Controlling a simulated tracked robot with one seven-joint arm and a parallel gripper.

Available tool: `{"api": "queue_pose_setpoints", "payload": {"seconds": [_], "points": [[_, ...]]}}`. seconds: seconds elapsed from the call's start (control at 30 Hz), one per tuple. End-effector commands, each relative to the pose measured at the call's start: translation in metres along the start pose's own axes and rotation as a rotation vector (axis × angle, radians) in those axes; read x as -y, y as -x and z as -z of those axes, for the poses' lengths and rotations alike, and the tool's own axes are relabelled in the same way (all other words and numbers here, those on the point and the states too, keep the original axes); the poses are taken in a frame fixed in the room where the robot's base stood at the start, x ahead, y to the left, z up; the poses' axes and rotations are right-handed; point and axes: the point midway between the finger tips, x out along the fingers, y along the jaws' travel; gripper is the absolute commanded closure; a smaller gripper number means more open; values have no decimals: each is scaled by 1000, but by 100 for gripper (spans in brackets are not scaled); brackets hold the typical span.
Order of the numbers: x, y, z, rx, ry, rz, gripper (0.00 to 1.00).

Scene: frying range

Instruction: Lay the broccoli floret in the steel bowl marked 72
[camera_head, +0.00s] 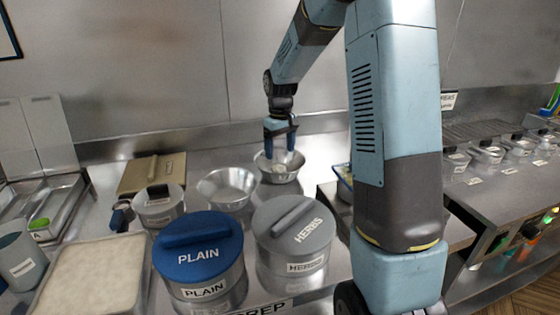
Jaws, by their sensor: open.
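My gripper (280,155) points down over a steel bowl (294,176) at the back of the counter. Its two blue fingers are apart, with the tips at or just inside the bowl. A small pale lump shows in this bowl below the fingers; I cannot tell what it is. A second steel bowl (228,187) stands to the left and looks empty. I cannot read the number 72 on either bowl. I cannot make out a broccoli floret for certain.
A blue-lidded PLAIN pot (198,252) and a grey-lidded HERBS pot (293,238) stand in front of the bowls. A smaller lidded pot (159,206), a pale-filled tray (95,275) and a small green thing (39,223) are at left. Several lidded containers line the right.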

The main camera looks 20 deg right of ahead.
Motion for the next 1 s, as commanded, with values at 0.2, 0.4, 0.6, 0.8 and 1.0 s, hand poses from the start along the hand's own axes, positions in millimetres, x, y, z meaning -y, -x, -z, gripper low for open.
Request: {"api": "queue_pose_setpoints", "payload": {"seconds": [0.2,0.4,0.6,0.8,1.0], "points": [[0,37,0,-2,-1,0,21],[0,52,0,-1,-1,0,21],[8,76,-18,-28,-19,-19,21],[26,115,-63,-94,-70,-57,21],[46,147,-113,-169,-126,-86,21]]}}
